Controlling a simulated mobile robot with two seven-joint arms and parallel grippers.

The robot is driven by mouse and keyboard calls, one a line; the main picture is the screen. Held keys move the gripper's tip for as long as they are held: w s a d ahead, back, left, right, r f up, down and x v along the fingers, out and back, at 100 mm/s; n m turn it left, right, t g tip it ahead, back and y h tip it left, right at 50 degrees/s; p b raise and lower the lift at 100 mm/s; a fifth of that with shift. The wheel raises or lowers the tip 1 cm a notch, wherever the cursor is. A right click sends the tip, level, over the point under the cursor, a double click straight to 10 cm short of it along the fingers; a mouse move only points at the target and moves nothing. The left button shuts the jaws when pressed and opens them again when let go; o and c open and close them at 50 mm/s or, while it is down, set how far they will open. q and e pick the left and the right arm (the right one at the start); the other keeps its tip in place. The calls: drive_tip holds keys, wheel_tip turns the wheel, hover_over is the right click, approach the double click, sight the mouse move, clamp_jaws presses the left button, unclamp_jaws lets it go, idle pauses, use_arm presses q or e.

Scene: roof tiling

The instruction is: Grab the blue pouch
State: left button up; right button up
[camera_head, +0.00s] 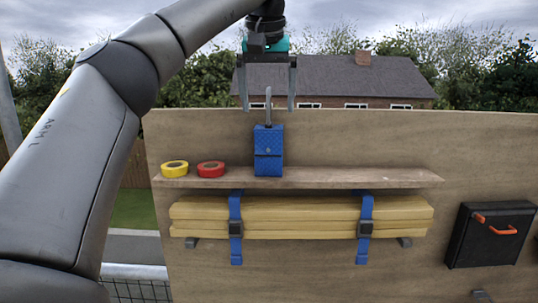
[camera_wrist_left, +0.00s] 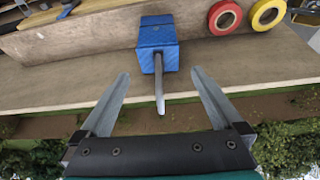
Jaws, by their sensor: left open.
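The blue pouch (camera_head: 268,152) stands upright on the wooden shelf (camera_head: 330,179), with a grey strap or hook rising from its top. It also shows in the left wrist view (camera_wrist_left: 158,40), where the grey piece points toward the space between my fingers. My left gripper (camera_head: 268,105) is open and empty above the pouch. Its two fingers are spread on either side of the grey piece, apart from it, and also show in the left wrist view (camera_wrist_left: 158,84). My right gripper is not in either view.
A yellow tape roll (camera_head: 174,169) and a red tape roll (camera_head: 210,169) lie on the shelf left of the pouch. Strapped wooden boards (camera_head: 300,218) hang below. A black case (camera_head: 490,236) with orange handles is at the right. The upright wooden panel (camera_head: 400,145) backs the shelf.

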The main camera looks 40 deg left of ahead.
sight(269, 122)
use_arm(q)
drive_tip(key=shift+x, duration=3)
drive_tip(key=shift+d, duration=0.1)
clamp_jaws()
drive_tip(key=shift+r, duration=0.1)
